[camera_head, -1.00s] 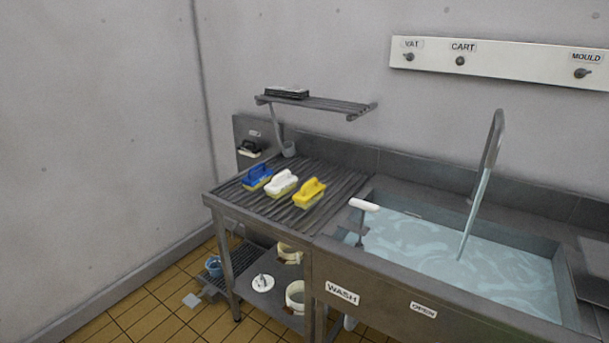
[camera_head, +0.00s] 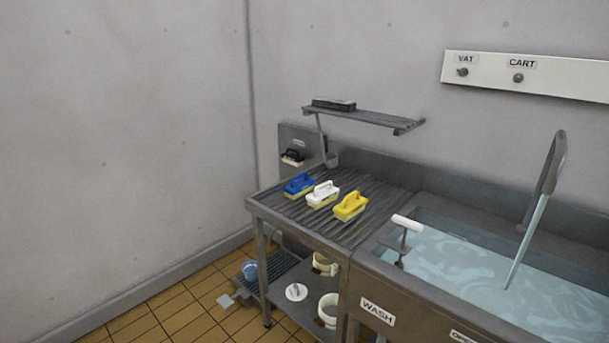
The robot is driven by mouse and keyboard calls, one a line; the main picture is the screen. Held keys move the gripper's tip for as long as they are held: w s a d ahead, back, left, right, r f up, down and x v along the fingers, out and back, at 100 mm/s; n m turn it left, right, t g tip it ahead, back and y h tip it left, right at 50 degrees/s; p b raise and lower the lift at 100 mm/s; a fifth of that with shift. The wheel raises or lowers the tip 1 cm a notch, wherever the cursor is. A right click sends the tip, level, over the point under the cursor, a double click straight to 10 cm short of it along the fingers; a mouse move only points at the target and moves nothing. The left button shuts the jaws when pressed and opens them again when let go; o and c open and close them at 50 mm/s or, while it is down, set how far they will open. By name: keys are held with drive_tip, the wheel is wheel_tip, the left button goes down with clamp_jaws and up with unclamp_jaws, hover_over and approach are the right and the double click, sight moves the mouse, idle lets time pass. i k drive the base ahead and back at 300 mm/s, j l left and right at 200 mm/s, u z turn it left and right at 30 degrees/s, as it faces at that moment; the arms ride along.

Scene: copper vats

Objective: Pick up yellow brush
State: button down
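The yellow brush (camera_head: 350,206) sits on the ribbed metal drainboard (camera_head: 300,218), left of the sink. It has a raised handle on top and is the rightmost of three brushes in a row. The white brush (camera_head: 322,194) is just left of it, and the blue brush (camera_head: 299,185) is further left. Nothing covers the yellow brush. My gripper is not in view.
The sink (camera_head: 500,275) holds water, with a tap (camera_head: 545,180) over it. A white-handled lever (camera_head: 406,223) stands at the sink's left edge. A slatted shelf (camera_head: 365,118) hangs above the drainboard. White rings (camera_head: 327,308) lie on the lower shelf. Tiled floor (camera_head: 190,300) is open at left.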

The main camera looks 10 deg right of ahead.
sight(352, 204)
drive_tip(key=i+l+u, duration=0.1)
drive_tip(key=l, duration=0.5)
drive_tip(key=i+l+u, duration=0.15)
drive_tip(key=l, duration=0.45)
drive_tip(key=i+l+u, duration=0.1)
drive_tip(key=l, duration=0.5)
drive_tip(key=i+j, duration=0.25)
drive_tip(key=i+j+z, duration=0.1)
drive_tip(key=i+j, duration=0.2)
drive_tip(key=j, duration=0.15)
